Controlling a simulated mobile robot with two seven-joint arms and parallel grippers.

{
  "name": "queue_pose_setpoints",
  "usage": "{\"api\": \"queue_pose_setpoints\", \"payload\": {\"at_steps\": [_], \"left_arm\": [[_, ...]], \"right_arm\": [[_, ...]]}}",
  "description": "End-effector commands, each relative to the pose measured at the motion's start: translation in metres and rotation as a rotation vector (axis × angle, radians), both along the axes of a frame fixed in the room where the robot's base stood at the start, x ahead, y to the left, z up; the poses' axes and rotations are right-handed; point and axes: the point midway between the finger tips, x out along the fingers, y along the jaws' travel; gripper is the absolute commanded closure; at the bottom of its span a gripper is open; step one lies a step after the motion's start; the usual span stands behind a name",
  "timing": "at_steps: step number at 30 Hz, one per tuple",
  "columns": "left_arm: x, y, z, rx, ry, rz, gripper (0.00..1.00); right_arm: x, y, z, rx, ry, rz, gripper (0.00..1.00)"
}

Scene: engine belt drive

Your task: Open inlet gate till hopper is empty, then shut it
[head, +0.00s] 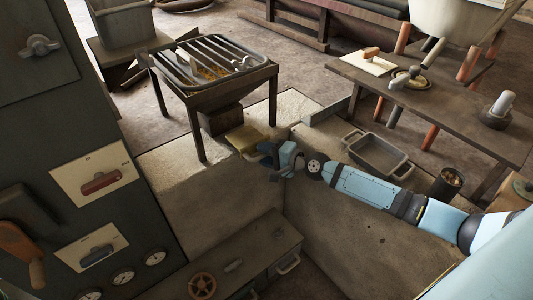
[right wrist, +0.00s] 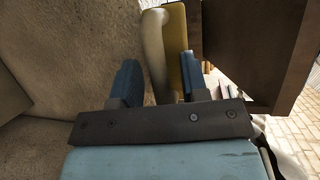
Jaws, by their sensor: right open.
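The hopper (head: 222,92) stands on dark legs at upper centre, with a metal grille (head: 215,58) over its mouth. Some yellow material (head: 208,73) shows through the bars; how much is hidden. The inlet gate (head: 247,138) is a yellow plate at the foot of the hopper's chute (head: 221,119). In the right wrist view, the gate's yellow plate (right wrist: 175,45) has a pale bar handle (right wrist: 153,45) on its near side. My right gripper (head: 268,153) is open at the gate. Its blue fingers (right wrist: 158,85) stand on either side of the handle. My left gripper is out of view.
A grey tray (head: 379,155) and a dark cup (head: 447,183) stand on the ledge beside my right arm. A bench (head: 440,110) with small parts is at right. A dark control panel (head: 45,130) with levers and dials fills the left.

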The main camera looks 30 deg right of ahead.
Motion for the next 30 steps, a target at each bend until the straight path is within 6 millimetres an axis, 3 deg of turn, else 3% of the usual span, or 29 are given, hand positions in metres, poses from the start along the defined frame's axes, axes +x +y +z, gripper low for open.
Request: {"api": "queue_pose_setpoints", "payload": {"at_steps": [5,13,21,30], "left_arm": [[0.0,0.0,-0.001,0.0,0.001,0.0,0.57],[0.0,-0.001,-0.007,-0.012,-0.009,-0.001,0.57],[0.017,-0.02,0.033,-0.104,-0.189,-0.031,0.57],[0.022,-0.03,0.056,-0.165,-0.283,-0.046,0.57]], "right_arm": [[-0.009,-0.005,0.0,-0.002,0.001,0.0,0.59],[-0.056,-0.033,0.007,-0.005,0.004,0.002,0.59],[-0.098,-0.057,0.016,-0.002,0.002,0.001,0.59],[-0.115,-0.069,0.023,0.0,0.001,0.0,0.59]]}}
